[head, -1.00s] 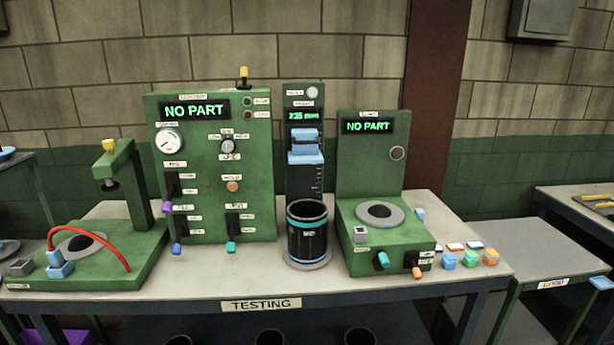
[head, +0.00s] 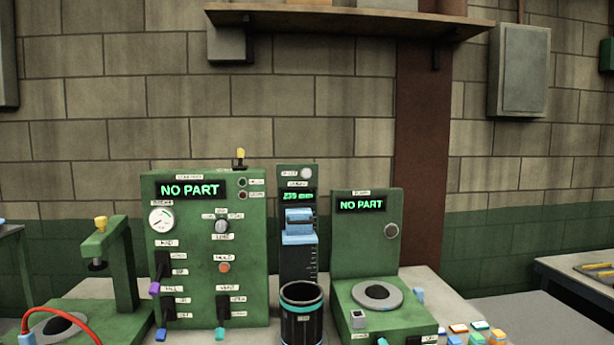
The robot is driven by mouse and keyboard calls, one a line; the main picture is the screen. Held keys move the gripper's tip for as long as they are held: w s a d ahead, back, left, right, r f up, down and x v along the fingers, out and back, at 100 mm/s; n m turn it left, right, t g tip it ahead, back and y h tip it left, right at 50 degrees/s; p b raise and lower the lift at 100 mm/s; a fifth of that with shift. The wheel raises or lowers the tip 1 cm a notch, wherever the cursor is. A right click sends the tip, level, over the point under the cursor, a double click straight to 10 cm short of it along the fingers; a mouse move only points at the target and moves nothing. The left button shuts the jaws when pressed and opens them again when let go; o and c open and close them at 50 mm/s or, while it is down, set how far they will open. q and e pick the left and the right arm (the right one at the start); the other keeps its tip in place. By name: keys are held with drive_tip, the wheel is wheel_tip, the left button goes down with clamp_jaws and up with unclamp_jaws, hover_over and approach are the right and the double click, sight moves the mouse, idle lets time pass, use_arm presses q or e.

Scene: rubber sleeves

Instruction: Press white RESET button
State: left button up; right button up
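A round white button (head: 306,173) sits at the top of the narrow green height gauge (head: 297,230), beside a small label too blurred to read surely. Below it a small green display (head: 298,196) shows a mm reading, and a blue slider (head: 299,225) is on the column. A black cylinder with teal bands (head: 302,315) stands upright at the gauge's foot. Neither of my grippers is in view.
A green panel (head: 205,255) with dial, knob and levers stands left of the gauge, and a green tester (head: 367,245) stands right. Both displays read NO PART. A green press (head: 110,255) with a red hose is at far left. A shelf (head: 350,20) hangs above.

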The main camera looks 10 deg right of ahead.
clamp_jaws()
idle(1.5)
